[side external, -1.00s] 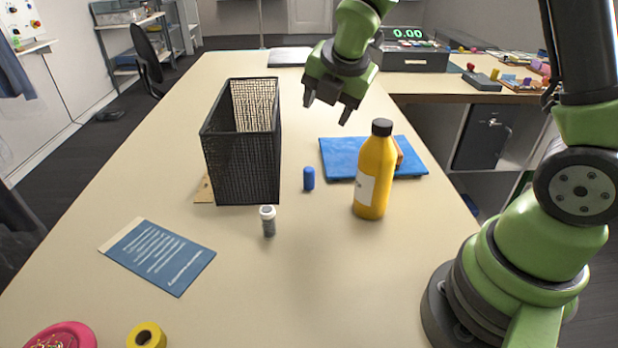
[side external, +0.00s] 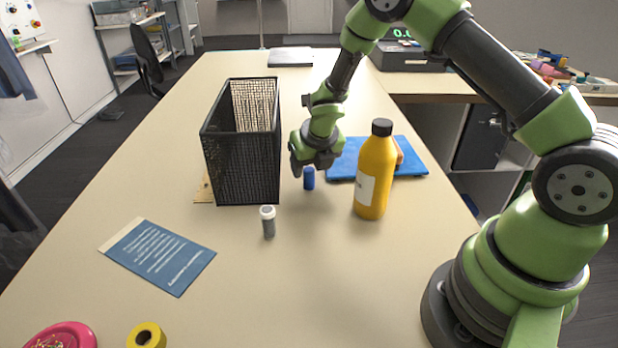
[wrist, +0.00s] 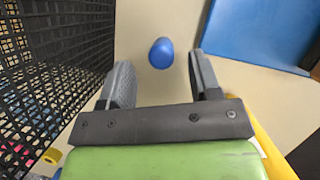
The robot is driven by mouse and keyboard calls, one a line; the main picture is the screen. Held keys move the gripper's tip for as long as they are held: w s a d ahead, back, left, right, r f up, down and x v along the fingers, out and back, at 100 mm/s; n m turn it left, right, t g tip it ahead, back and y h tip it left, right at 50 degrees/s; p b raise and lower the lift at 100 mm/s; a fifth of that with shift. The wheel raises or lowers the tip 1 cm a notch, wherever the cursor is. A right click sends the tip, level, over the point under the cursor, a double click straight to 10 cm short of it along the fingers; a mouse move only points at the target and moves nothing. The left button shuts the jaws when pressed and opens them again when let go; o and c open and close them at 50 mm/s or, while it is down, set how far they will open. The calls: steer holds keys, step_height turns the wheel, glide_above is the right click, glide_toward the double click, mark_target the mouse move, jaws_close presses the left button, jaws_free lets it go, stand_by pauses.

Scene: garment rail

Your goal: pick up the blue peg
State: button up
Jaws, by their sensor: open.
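The blue peg (side external: 308,179) stands upright on the table, just right of the black mesh basket. In the wrist view the peg (wrist: 161,53) shows from above, slightly beyond the fingertips and between their lines. My gripper (side external: 311,170) is above and close to the peg in the side view, its near finger beside the peg's top. In the wrist view my gripper (wrist: 160,72) has its two fingers spread apart with nothing between them. The fingers do not visibly touch the peg.
The black mesh basket (side external: 241,155) stands close on the left. A small grey vial with a white cap (side external: 268,222) stands in front. A blue booklet (side external: 160,257) lies front left.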

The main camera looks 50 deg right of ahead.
mark_target(310, 169)
steer(key=shift+x, duration=1.85)
steer(key=shift+s, duration=0.1)
steer(key=shift+c, duration=0.4)
steer(key=c, duration=0.9)
